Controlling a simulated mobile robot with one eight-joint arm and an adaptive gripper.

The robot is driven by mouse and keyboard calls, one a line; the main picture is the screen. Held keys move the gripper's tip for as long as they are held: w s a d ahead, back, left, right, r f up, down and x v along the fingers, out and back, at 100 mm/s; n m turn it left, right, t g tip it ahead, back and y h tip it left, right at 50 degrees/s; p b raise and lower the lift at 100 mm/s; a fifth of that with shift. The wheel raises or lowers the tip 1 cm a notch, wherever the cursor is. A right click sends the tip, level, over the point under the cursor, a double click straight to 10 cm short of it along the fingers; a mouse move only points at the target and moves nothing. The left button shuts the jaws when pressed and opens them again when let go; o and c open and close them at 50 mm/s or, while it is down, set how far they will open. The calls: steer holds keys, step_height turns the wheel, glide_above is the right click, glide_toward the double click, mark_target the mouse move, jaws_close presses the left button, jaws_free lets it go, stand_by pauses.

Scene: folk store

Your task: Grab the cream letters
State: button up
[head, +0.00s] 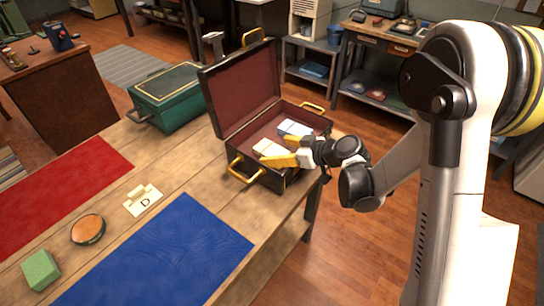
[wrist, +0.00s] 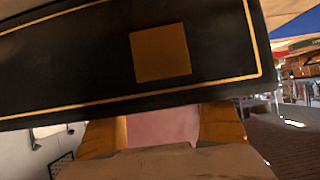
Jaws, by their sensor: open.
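An open dark case (head: 246,188) with gold trim and a dark red lining stands at the right end of the wooden table. In it lie a cream stack of letters (head: 267,147) and, behind it, a white and blue bundle (head: 294,128). My gripper (head: 276,150) reaches over the case's right side, its yellow fingers open near the cream letters. I cannot tell whether they touch. In the wrist view, the case's black gold-edged wall (wrist: 90,60) fills the top. Below it the fingers (wrist: 163,125) stand apart, with a pale pinkish surface between them that I cannot identify.
A green box (head: 175,97) stands left of the case. The case's raised lid (head: 240,90) stands behind.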

steer(key=x, duration=0.2)
steer(key=shift+w+a+f, duration=0.1)
steer(key=shift+a+f, duration=0.05)
steer(key=shift+f, duration=0.05)
steer(key=shift+r, duration=0.15)
steer(key=c, duration=1.3)
